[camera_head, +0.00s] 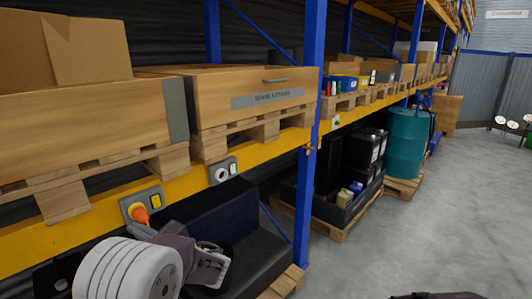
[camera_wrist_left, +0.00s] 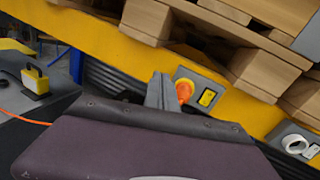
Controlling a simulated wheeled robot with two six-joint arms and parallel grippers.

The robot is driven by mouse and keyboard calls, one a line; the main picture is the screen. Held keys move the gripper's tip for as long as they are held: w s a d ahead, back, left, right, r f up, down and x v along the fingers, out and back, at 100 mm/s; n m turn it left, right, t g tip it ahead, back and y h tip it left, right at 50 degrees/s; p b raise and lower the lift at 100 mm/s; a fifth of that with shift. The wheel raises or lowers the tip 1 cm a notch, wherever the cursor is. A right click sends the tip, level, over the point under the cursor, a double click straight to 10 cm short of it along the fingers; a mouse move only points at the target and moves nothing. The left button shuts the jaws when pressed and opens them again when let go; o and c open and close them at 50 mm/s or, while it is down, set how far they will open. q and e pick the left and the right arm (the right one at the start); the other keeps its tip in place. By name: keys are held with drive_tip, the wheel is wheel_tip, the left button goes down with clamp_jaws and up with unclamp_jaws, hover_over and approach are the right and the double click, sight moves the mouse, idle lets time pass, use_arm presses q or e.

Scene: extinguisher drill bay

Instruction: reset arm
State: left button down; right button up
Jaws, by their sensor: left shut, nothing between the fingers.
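My left gripper (camera_head: 146,233) reaches in from the lower left, its fingers shut and empty. Its fingertips are close to an orange knob (camera_head: 140,214) on a grey switch plate on the yellow shelf beam. In the left wrist view, the grey fingers (camera_wrist_left: 160,90) stand together just left of the orange knob (camera_wrist_left: 184,91) and overlap its edge; I cannot tell whether they touch. My right gripper's fingers are not visible.
A second plate with a round white dial (camera_head: 221,174) is farther right on the yellow beam (camera_head: 90,215). Pallets with boxes (camera_head: 240,95) sit above. A blue post (camera_head: 309,130) stands to the right. A teal drum (camera_head: 406,142) stands beyond.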

use_arm(q)
drive_tip(key=s+d+f+n+g+h, duration=0.2)
drive_tip(key=s+f+n+g+h, duration=0.7)
drive_tip(key=s+f, duration=0.85)
drive_tip(key=d+f+n+t+h, duration=0.1)
drive_tip(key=d+f+n+h, duration=0.2)
drive_tip(key=d+n, duration=0.3)
drive_tip(key=s+d+f+n+t+h, duration=0.1)
drive_tip(key=d+f+n+h, duration=0.2)
drive_tip(key=d+n, duration=0.3)
drive_tip(key=d+h, duration=0.1)
drive_tip(key=d, duration=0.3)
drive_tip(key=shift+s+t+h+b, duration=0.25)
drive_tip(key=shift+t+h+b, duration=0.05)
drive_tip(key=shift+t+b, duration=0.1)
